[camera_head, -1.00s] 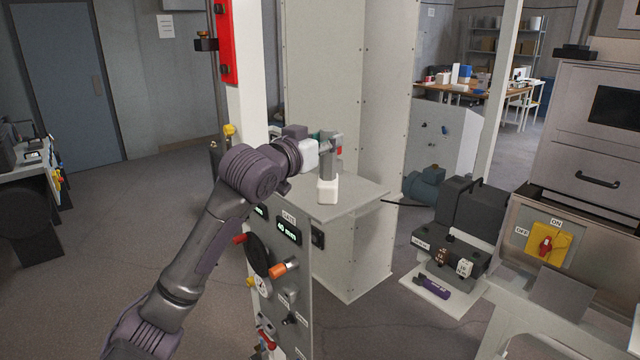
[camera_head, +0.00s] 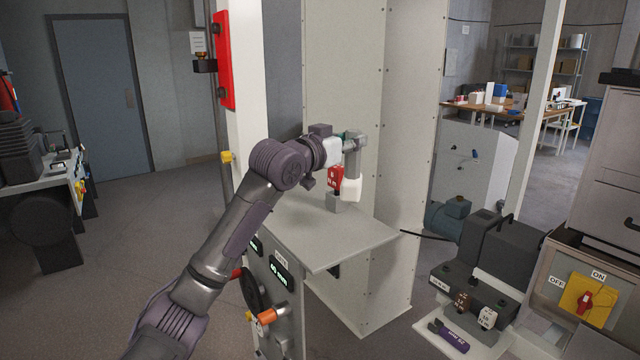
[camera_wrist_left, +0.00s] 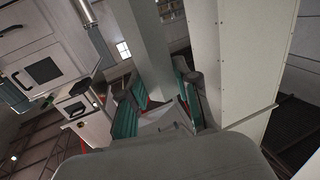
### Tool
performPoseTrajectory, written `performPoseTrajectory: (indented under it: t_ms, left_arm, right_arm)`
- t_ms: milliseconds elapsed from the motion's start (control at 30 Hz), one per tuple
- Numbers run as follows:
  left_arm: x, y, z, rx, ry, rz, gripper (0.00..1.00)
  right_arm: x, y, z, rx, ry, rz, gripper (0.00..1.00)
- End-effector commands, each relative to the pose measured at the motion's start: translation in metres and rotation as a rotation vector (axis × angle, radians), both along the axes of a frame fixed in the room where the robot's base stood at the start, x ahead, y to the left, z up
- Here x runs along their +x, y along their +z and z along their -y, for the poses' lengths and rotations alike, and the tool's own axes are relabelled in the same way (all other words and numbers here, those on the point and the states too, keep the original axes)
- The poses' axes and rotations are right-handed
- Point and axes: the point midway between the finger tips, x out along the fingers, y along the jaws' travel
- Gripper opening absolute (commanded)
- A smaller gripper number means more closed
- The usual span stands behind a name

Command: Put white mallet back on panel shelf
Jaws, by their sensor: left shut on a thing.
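My left gripper (camera_head: 350,142) is shut on the white mallet (camera_head: 351,188). The mallet hangs upright from the fingers, with a grey upper part and a white lower end. It is above the panel shelf (camera_head: 325,242), a flat pale grey plate on top of the control panel; the white end appears clear of the plate. In the left wrist view, the teal-padded fingers (camera_wrist_left: 162,102) close around a grey piece, and much of the grip is hidden by a large grey shape in front. My right gripper is not in view.
A red labelled piece on a grey block (camera_head: 336,202) stands on the shelf close to the mallet. A tall pale cabinet (camera_head: 408,150) rises behind the shelf. A white post (camera_head: 250,110) stands at its left. The shelf's front part is bare.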

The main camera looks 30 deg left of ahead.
Motion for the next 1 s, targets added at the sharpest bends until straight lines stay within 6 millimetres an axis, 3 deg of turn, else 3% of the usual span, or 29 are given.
performPoseTrajectory:
  t_ms: [100, 200, 433, 600, 833, 1000]
  left_arm:
    - [0.001, -0.01, -0.024, -0.001, 0.004, -0.002, 0.0]
    - [0.002, -0.022, -0.045, -0.002, 0.005, -0.002, 0.0]
    - [0.005, -0.046, -0.083, 0.0, 0.002, 0.001, 0.0]
    - [0.005, -0.053, -0.092, 0.001, 0.001, 0.003, 0.0]
    - [0.006, -0.083, -0.092, -0.002, 0.001, 0.001, 0.0]
    - [0.005, -0.092, -0.092, -0.001, 0.001, 0.006, 0.0]
  right_arm:
    - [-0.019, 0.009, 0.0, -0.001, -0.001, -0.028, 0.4]
    - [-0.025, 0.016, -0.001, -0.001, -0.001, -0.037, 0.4]
    - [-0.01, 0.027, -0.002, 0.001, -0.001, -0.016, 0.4]
    - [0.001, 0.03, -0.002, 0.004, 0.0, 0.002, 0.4]
    - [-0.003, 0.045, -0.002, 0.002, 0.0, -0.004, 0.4]
    - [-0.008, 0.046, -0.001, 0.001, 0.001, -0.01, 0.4]
